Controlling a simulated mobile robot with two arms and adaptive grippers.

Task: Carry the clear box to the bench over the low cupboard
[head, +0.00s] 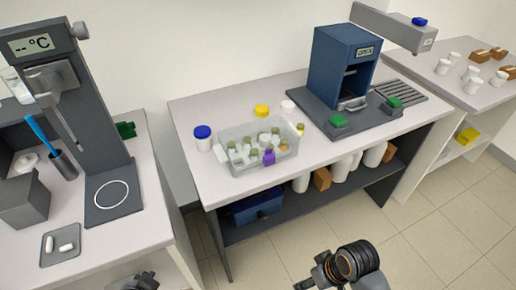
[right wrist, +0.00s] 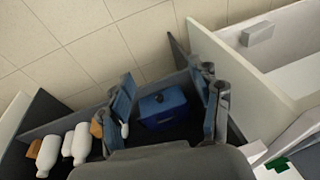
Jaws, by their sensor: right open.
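The clear box (head: 245,169) stands on the middle bench (head: 330,150), near its front left part. It holds several small bottles with greenish caps and a purple-capped one. My right gripper (head: 316,277) is low in front of the middle bench, apart from the box. In the right wrist view it is open and empty (right wrist: 166,84), facing the lower shelf. My left gripper (head: 140,284) is at the bottom edge, mostly cut off; its jaws cannot be told. A white front with a grey handle (right wrist: 258,33), likely a cupboard, shows in the right wrist view.
A blue bin (right wrist: 163,108) and white bottles (right wrist: 80,143) sit on the lower shelf. A blue machine (head: 340,65) stands right of the box, a blue-capped jar (head: 203,139) left. The left bench holds a dark stand (head: 75,110) and small tray (head: 60,243); a gap separates the benches.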

